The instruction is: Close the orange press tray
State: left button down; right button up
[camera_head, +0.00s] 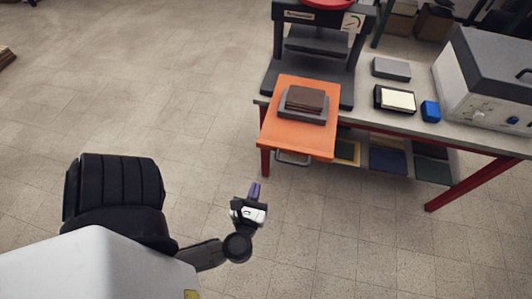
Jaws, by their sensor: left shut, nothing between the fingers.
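The orange press tray (285,137) is pulled out from the dark press (312,48) and sticks out past the table's front edge. A grey block (289,116) with a brown book-like stack (305,97) on it sits on the tray. A metal handle (293,161) hangs at the tray's front edge. My left gripper (254,190) is shut and empty. In the picture it is below and left of the handle, apart from it. My right gripper is not in view.
The table (462,141) also holds a grey slab (391,69), a dark tray with a cream pad (398,99), a blue block (430,111) and a grey-white machine (488,80). Coloured covers (388,160) lie on the lower shelf.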

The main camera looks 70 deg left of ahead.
aim_at(268, 147)
pick_arm(q)
jog(key=b+x, duration=0.1)
jog(key=x, duration=1.1)
jog(key=shift+w+a, duration=0.25)
jog(key=shift+a, duration=0.1)
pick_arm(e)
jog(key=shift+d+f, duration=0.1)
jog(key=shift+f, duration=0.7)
pick_arm(q)
jog(key=shift+w, duration=0.1)
